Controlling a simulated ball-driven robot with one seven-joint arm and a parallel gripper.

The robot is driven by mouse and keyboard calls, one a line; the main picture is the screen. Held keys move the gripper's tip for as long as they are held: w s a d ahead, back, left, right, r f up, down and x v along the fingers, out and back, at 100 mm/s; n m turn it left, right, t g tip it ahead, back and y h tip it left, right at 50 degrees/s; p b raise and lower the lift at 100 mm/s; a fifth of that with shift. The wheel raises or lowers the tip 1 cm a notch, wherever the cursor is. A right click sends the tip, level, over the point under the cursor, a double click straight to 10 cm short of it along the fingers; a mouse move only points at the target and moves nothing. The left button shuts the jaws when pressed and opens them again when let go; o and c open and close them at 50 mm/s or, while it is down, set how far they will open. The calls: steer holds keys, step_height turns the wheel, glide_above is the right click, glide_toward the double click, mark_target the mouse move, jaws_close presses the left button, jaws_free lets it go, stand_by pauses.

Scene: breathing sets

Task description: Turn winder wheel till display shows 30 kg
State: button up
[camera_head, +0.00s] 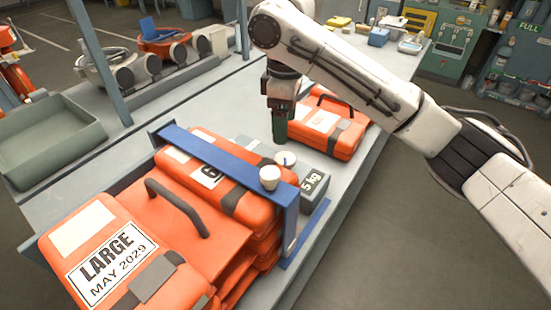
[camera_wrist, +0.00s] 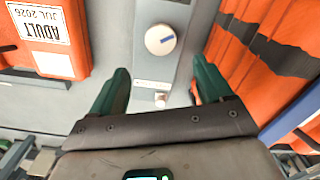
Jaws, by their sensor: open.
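A grey box (camera_head: 313,180) carries a display (camera_head: 311,184) on which I read "5 kg"; a digit before it could be hidden. The knob shows in the wrist view (camera_wrist: 160,39), beyond my fingertips. My gripper (camera_head: 279,138) points down behind the box. In the wrist view its green fingers (camera_wrist: 161,82) are apart and empty, with a small white button (camera_wrist: 160,99) between them in the picture.
A blue frame (camera_head: 225,160) crosses stacked orange cases, one marked "LARGE" (camera_head: 110,262), left of the unit. Another orange case (camera_head: 325,125), marked "ADULT" in the wrist view (camera_wrist: 45,30), lies beyond. A green tray (camera_head: 50,140) stands at the left. The floor at right is clear.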

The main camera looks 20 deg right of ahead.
mark_target(283, 158)
step_height(283, 158, down, 10)
steer(key=shift+a+r+b, duration=0.1)
steer(key=shift+r+b, duration=0.05)
steer(key=shift+b, duration=0.7)
steer(key=shift+c, duration=0.3)
steer(key=c, duration=1)
steer(key=shift+r, duration=0.1)
steer(key=shift+r+m+p, duration=0.1)
steer(key=shift+m+p, duration=0.2)
steer(key=shift+p, duration=0.45)
